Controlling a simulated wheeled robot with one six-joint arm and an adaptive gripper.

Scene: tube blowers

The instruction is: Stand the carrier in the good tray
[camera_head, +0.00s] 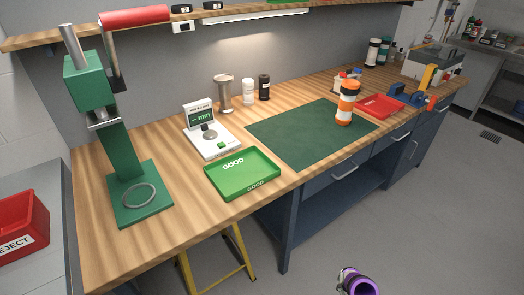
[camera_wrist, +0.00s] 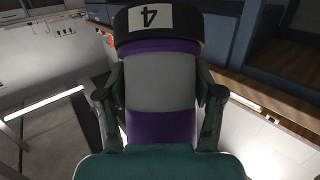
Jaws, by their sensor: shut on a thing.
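My gripper (camera_wrist: 160,97) is shut on a carrier (camera_wrist: 160,62) in the wrist view. The carrier has a purple body, a grey middle band and a black end band with a white label reading 4. The good tray (camera_head: 262,188) is a shallow green tray marked GOOD, empty, near the bench's front edge.
An orange-and-white carrier (camera_head: 347,103) stands upright on the dark green mat (camera_head: 290,130). A red tray (camera_head: 376,106) lies to its right. A gauge (camera_head: 208,140) stands behind the good tray. A green press (camera_head: 140,190) is at left. A yellow-legged stool (camera_head: 240,255) stands below.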

